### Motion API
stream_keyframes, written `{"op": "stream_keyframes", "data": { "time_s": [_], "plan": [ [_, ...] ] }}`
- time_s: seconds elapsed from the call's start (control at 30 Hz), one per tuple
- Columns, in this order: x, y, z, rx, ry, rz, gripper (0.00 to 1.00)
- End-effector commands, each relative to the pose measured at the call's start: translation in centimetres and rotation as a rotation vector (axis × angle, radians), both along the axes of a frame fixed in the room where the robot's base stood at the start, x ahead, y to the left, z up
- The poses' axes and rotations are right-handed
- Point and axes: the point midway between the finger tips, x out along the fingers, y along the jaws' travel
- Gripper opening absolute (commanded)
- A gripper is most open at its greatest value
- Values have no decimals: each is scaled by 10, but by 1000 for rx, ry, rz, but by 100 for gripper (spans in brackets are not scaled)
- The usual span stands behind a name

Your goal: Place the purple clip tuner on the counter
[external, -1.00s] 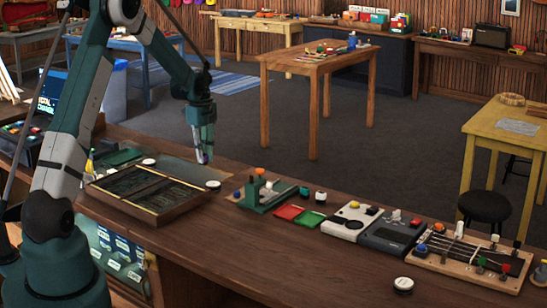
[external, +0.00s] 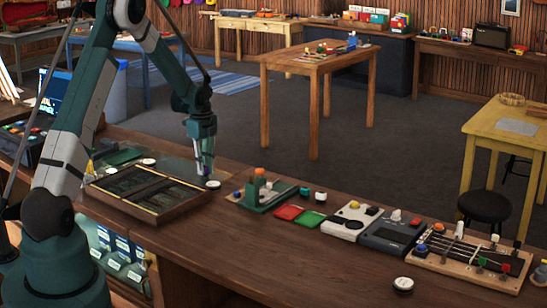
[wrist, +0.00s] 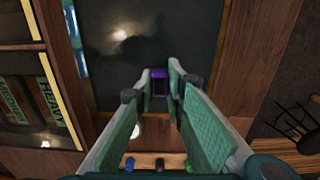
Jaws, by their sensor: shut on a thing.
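My gripper (external: 203,166) is over the far left part of the wooden counter (external: 262,238), pointing down. Its fingers are shut on the purple clip tuner (wrist: 159,84), which shows between the fingertips in the wrist view. In the external view the tuner is only a small purple spot at the fingertips. The tuner is over a dark, shiny panel (wrist: 115,75) set in the counter top. I cannot tell how large the gap below it is.
A dark wooden case (external: 150,192) lies left of the gripper. A white round puck (external: 213,184) sits close to the fingertips. A green press-like fixture (external: 264,192), red tray (external: 288,212) and pedals (external: 350,220) stand to the right.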

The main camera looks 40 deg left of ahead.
Motion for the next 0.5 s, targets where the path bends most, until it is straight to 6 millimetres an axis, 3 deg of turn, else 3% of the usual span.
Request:
{"op": "stream_keyframes", "data": {
  "time_s": [0.43, 0.5],
  "plan": [
    [0, 0, -4, 0, 0, 0, 5],
    [0, 0, -4, 0, 0, 0, 20]
  ]
}}
